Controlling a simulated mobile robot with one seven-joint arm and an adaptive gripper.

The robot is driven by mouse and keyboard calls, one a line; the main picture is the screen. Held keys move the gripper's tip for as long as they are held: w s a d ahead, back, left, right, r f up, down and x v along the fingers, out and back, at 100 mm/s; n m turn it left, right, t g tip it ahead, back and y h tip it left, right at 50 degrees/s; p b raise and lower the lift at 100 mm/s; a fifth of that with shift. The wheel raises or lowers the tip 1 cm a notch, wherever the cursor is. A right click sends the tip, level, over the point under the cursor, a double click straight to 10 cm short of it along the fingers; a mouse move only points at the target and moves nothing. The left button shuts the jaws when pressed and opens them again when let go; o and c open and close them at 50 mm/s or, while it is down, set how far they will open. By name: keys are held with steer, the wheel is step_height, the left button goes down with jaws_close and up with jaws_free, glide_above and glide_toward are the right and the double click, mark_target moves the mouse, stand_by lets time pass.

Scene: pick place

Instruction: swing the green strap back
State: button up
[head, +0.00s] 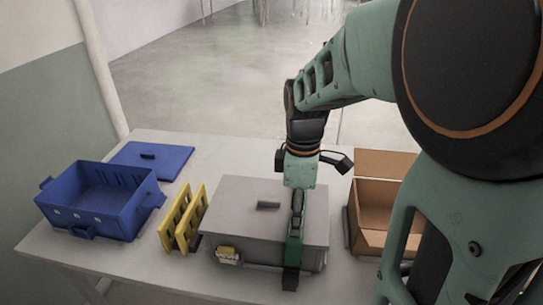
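A grey box (225,215) with a dark handle (268,204) on its lid sits near the table's front. A green strap (294,252) runs down over the right part of the box's front side and ends in a dark piece (291,279). My gripper (297,205) points down over the lid's right part, in line with the strap's upper stretch. Dark parts of it stick out on both sides. Its fingertips blend with the dark parts of the strap, so I cannot tell whether they touch or grip it.
A blue crate (100,212) stands at the left, with a flat blue lid (135,160) behind it. Yellow slotted racks (181,222) stand left of the grey box. A yellow piece (228,255) is on the box's front. An open brown box (372,238) stands right, partly behind my arm.

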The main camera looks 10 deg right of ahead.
jaws_close()
stand_by(0.4)
